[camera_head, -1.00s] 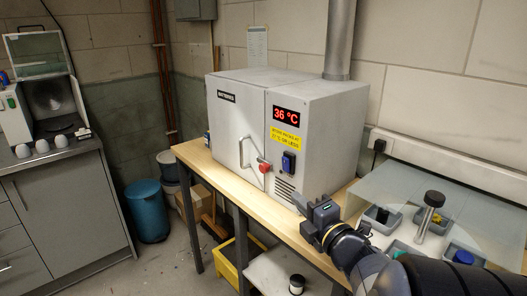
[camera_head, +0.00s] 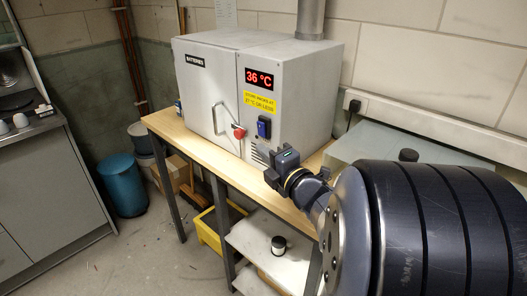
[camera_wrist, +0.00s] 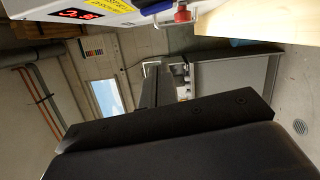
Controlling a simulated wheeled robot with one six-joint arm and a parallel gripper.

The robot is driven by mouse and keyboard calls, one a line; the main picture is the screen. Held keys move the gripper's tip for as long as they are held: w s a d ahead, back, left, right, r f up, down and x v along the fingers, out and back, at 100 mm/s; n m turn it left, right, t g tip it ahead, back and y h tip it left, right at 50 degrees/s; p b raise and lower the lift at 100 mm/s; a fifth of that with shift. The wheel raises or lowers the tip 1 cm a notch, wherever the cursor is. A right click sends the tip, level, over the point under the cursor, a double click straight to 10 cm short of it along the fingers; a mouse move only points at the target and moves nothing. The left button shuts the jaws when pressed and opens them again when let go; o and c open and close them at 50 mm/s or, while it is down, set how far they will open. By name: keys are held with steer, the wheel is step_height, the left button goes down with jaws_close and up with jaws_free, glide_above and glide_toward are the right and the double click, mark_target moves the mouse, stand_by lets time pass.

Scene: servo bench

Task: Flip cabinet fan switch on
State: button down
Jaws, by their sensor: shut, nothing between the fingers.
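The white cabinet (camera_head: 210,87) stands on a wooden-topped bench and shows a red 36 °C display. The blue rocker switch (camera_head: 264,127) is on the right part of its front, below a yellow label. Whether it is on or off cannot be made out. My gripper (camera_head: 270,176) is shut and empty, in front of and below the switch, apart from it. In the wrist view the dark gripper (camera_wrist: 150,90) points past the cabinet, with the cabinet front (camera_wrist: 75,12) and a blue edge of the switch (camera_wrist: 156,7) at the top.
A red knob (camera_head: 239,132) and a door handle (camera_head: 222,118) are left of the switch. The bench top (camera_head: 190,143) runs below the cabinet. A glass-topped case (camera_head: 372,142) stands right, partly behind my arm. A yellow bin (camera_head: 212,232) and blue bin (camera_head: 122,186) are on the floor.

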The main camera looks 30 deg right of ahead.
mark_target(261, 129)
steer(key=w+d+p, duration=0.2)
steer(key=w, duration=0.5)
steer(key=shift+w+d+r, duration=0.35)
steer(key=shift+w, duration=0.05)
